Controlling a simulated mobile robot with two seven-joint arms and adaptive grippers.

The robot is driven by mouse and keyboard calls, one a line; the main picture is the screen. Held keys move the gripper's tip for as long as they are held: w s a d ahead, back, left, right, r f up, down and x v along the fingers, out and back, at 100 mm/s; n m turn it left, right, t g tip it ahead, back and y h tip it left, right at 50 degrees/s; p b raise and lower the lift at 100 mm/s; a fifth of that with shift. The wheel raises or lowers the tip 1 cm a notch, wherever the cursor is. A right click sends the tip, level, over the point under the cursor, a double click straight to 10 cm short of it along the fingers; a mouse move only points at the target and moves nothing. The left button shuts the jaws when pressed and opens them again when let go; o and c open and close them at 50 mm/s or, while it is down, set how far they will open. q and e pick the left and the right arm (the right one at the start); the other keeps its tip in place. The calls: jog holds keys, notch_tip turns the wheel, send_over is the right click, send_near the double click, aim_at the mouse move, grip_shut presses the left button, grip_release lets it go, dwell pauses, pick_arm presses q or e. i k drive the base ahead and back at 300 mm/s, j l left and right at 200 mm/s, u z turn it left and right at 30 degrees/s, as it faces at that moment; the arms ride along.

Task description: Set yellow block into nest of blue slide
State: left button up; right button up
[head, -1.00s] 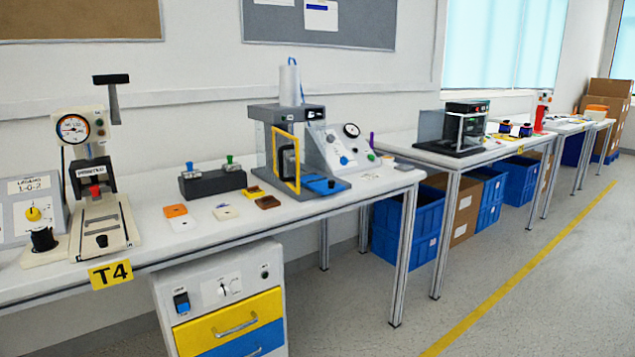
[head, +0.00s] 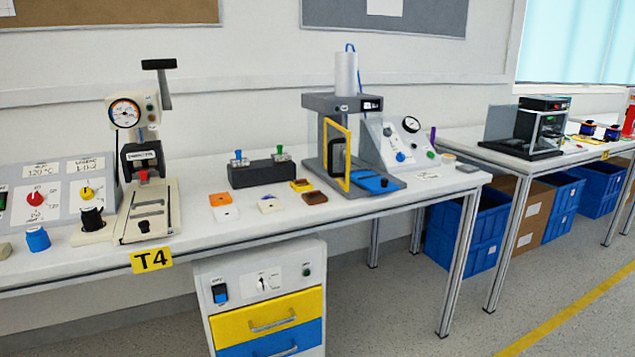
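A small yellow block (head: 301,185) lies on the table in the head view, in front of the black stand with the green and blue knobs. The blue slide (head: 374,182) sits on the base plate of the grey press (head: 325,104), at the right of its yellow frame (head: 347,155). A dark mark shows on the slide; whether it is the nest is too small to tell. The yellow block is apart from the slide, to its left. Neither of my grippers is in view.
Orange (head: 220,199), white (head: 225,213) and brown (head: 315,198) pieces lie near the yellow block. A black stand (head: 262,172) is behind them. A hand-lever press (head: 140,165) stands at the left. A drawer cabinet (head: 263,297) is under the table (head: 238,232).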

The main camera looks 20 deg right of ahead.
aim_at(373, 183)
jog(key=i+l, duration=0.15)
jog(key=l, duration=0.2)
jog(key=i+l+z, duration=0.15)
jog(key=l, duration=0.2)
jog(key=i+l, duration=0.2)
jog(key=l, duration=0.15)
jog(key=z, duration=0.05)
